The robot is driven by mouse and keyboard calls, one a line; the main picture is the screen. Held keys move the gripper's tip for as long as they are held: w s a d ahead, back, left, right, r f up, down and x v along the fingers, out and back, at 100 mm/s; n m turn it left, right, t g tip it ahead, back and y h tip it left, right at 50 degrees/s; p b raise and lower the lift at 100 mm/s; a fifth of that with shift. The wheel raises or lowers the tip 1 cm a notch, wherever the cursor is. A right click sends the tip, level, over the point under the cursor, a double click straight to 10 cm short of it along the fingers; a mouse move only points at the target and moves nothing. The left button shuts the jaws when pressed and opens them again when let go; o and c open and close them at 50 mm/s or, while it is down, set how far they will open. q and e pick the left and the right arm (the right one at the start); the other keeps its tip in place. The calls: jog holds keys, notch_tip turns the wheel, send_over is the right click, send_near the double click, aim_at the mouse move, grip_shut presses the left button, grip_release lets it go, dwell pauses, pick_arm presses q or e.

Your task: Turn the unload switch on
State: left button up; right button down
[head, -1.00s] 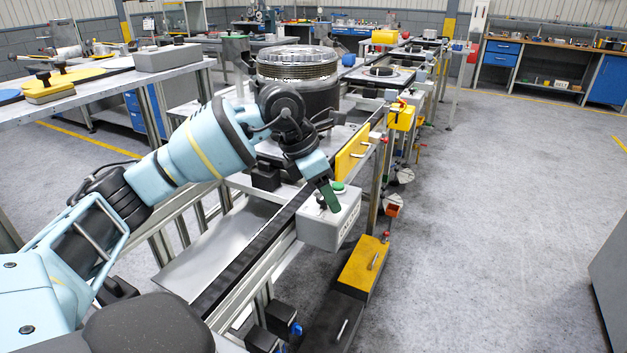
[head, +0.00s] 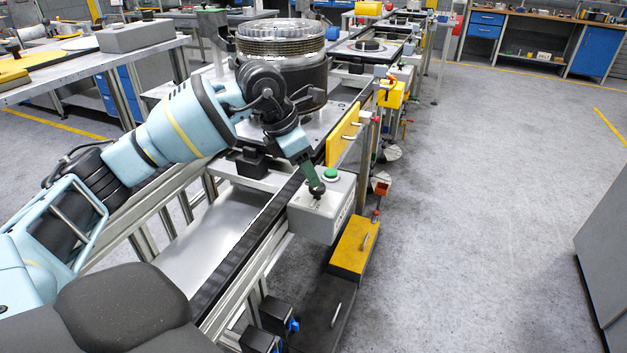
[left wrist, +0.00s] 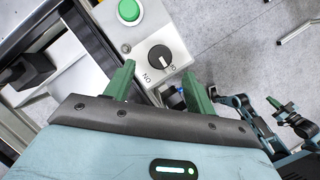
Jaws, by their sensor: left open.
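The switch is a black rotary knob (head: 317,189) on top of a grey control box (head: 310,222) beside the conveyor. In the left wrist view the knob (left wrist: 159,56) has a white mark pointing down towards partly visible lettering at its lower right. The letters of "ON" stand upside down at its lower left. My left gripper (left wrist: 160,88) is open and empty, its green fingers spread on either side of the knob's lower side. In the head view a fingertip overlaps the knob; contact is unclear. My right gripper (left wrist: 282,106) appears small at the right.
A green button (head: 331,174) sits on the same box, behind the knob. A yellow box (head: 354,247) stands low at its right. A large ribbed metal clutch part (head: 281,45) rests on the conveyor behind my wrist. The floor to the right is free.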

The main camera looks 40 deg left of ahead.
aim_at(317, 192)
pick_arm(q)
jog(key=shift+x, duration=2.45)
jog(key=c, duration=1)
jog(key=shift+o, duration=0.2)
jog(key=shift+m, duration=0.4)
jog(key=m+h, duration=0.1)
jog(key=m, duration=0.1)
jog(key=m+g, duration=0.1)
jog(key=m, duration=0.1)
jog(key=shift+w+a+m+h, duration=0.1)
jog(key=shift+w+m+h, duration=0.1)
jog(key=shift+m+h, duration=0.2)
jog(key=m+g, duration=0.1)
jog(key=m, duration=0.1)
jog(key=m+g+b, duration=0.1)
jog(key=m, duration=0.2)
jog(key=shift+w+h, duration=0.15)
jog(key=shift+h, duration=0.15)
jog(key=shift+m+g, duration=0.4)
jog(key=shift+m, duration=0.3)
jog(key=shift+b, duration=0.3)
